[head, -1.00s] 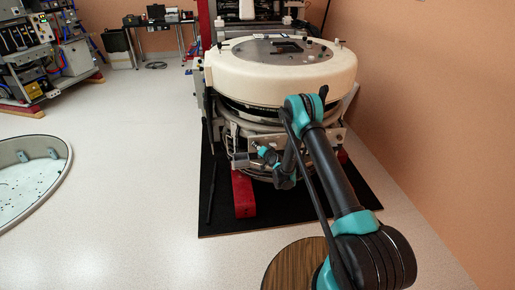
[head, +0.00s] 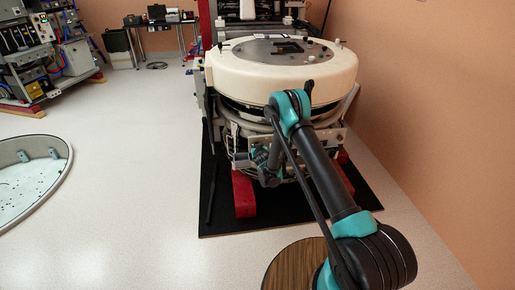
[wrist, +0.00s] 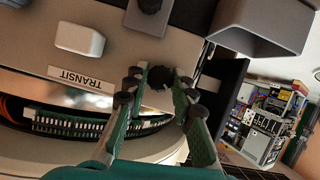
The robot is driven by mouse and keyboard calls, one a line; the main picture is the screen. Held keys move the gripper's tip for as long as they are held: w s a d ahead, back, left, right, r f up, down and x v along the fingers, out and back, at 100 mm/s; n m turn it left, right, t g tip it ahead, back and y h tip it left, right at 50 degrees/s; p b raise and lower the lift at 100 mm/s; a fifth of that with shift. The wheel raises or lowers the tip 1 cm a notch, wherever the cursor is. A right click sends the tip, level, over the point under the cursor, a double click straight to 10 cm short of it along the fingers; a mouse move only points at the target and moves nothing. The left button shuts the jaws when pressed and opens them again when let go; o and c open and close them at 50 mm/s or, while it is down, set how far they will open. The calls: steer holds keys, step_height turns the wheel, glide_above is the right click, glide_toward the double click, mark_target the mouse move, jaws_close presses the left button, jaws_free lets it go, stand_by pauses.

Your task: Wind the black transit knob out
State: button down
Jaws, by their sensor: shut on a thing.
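The black transit knob (wrist: 160,78) shows in the wrist view beside a label reading TRANSIT (wrist: 80,77) on a beige panel. My gripper (wrist: 160,84) has a green finger with dark pads on each side of the knob and is shut on it. Whether the knob has come out at all cannot be told. In the head view my wrist is low at the front of the big cream ring-shaped unit (head: 280,82), and the knob is hidden there.
A white block (wrist: 80,38) sits on the panel near the label. A second dark knob (wrist: 150,5) and a grey box-like part (wrist: 262,25) are close by. Red feet (head: 243,195) stand on a black mat (head: 270,220).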

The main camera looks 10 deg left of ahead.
steer(key=n+t+h, duration=0.1)
steer(key=n, duration=0.2)
steer(key=n+t+h, duration=0.1)
steer(key=n+h, duration=0.1)
steer(key=n, duration=0.1)
steer(key=n+t+h, duration=0.1)
steer(key=n, duration=0.2)
steer(key=shift+s+a+f+h, duration=0.1)
steer(key=shift+a+f+h, duration=0.1)
steer(key=shift+h, duration=0.1)
steer(key=shift+n+t, duration=0.3)
steer(key=shift+n, duration=0.1)
stand_by(0.4)
steer(key=c, duration=1.3)
jaws_free()
steer(key=shift+o, duration=0.2)
steer(key=shift+r, duration=0.1)
step_height(320, 180, up, 10)
